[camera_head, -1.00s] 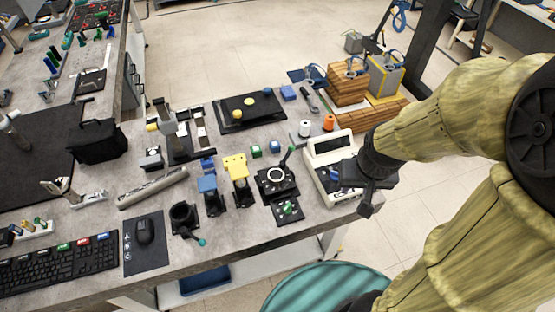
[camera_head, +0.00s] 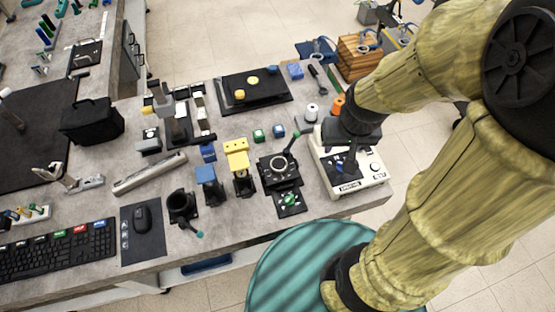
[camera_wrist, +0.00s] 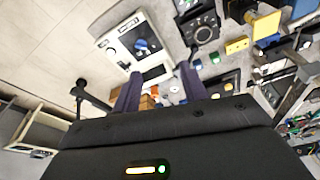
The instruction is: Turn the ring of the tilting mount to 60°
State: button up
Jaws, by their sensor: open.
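A black mount (camera_head: 270,180) with a round, pale-marked ring (camera_head: 278,165) stands near the table's front edge; a lever with a green tip (camera_head: 295,134) rises beside it. The mount also shows at the top of the wrist view (camera_wrist: 205,30). A black cup-shaped holder (camera_head: 182,206) with a teal-tipped handle stands further left; I cannot tell for sure which is the tilting mount. The ring's angle is too small to read. My gripper (camera_head: 347,163) is right of the black mount, above a white device, apart from the ring. Its fingers (camera_wrist: 160,88) are spread and empty.
The white device (camera_head: 370,180) with a screen stands right of the mount. A yellow block-topped fixture (camera_head: 237,160) and a blue one (camera_head: 206,182) stand close on its left. Green and blue cubes (camera_head: 259,135) lie behind. A teal round stool (camera_head: 300,270) is in front.

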jog(key=o, duration=0.3)
jog(key=shift+w+a+f, duration=0.1)
jog(key=shift+w+f, duration=0.1)
jog(key=shift+w, duration=0.05)
jog(key=o, duration=0.3)
jog(key=w+a+f+b, duration=0.1)
jog(key=w, duration=0.1)
jog(key=w+a+f+n+g+b, duration=0.1)
jog(key=w+a+f+b, duration=0.1)
jog(key=w+a+f+n+b, duration=0.1)
jog(key=w+a+f+b, duration=0.1)
jog(key=w, duration=0.1)
jog(key=shift+f, duration=0.25)
jog(key=shift+o, duration=0.2)
jog(key=n+g+b, duration=0.2)
jog(key=n+b, duration=0.1)
jog(key=b, duration=0.1)
send_over(279, 163)
notch_tip(279, 163, down, 5)
jog(key=shift+s+r+p, duration=0.15)
jog(key=shift+p, duration=0.15)
notch_tip(279, 163, down, 18)
jog(key=shift+r+p, duration=0.25)
jog(key=shift+p, duration=0.45)
